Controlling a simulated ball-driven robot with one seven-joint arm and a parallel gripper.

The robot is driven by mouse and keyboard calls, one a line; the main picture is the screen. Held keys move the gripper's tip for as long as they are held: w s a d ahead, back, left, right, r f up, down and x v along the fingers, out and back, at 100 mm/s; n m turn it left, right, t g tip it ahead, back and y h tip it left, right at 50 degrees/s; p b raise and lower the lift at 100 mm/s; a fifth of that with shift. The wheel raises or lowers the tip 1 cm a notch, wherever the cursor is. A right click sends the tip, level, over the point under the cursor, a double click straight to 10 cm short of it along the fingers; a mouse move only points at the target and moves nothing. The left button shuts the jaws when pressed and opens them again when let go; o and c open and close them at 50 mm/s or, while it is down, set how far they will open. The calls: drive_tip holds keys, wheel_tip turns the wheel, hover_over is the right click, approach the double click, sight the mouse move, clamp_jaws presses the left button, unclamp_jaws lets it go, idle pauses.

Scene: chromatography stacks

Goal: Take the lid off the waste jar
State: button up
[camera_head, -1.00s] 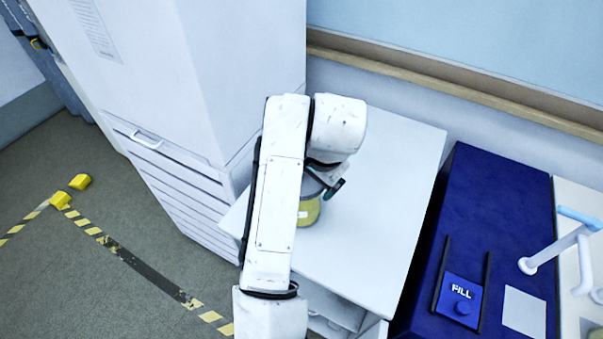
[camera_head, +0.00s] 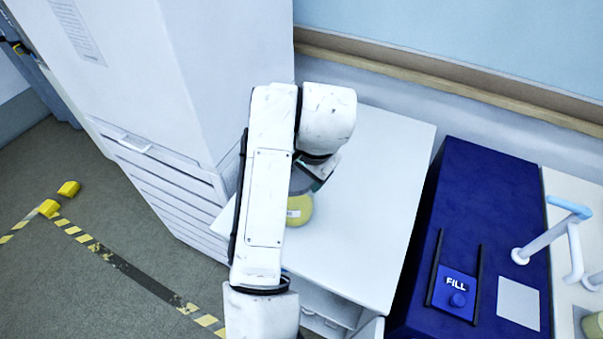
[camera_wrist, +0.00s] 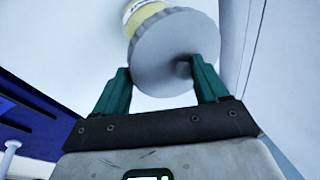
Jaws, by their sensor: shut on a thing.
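The waste jar (camera_head: 299,209), yellowish with a pale label, is on the white bench top, partly behind my arm in the head view. In the wrist view a bit of the jar (camera_wrist: 139,10) shows at the top, behind its round grey lid (camera_wrist: 165,50). My gripper (camera_wrist: 160,66) has its two green fingers on either side of the lid and is shut on it. The lid still overlaps the jar in the wrist view; I cannot tell whether there is a gap between them. My wrist hides most of the jar's top in the head view.
The bench top (camera_head: 375,190) is clear right of the jar. A tall white cabinet (camera_head: 200,80) stands close on the left. A dark blue unit (camera_head: 485,205) with a FILL panel (camera_head: 457,290) stands right of the bench. The wall is behind.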

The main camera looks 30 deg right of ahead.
drive_tip(key=s+a+r, duration=0.1)
drive_tip(key=s+r, duration=1)
drive_tip(key=s, duration=0.3)
drive_tip(key=shift+a+r, duration=0.25)
drive_tip(key=shift+r, duration=0.15)
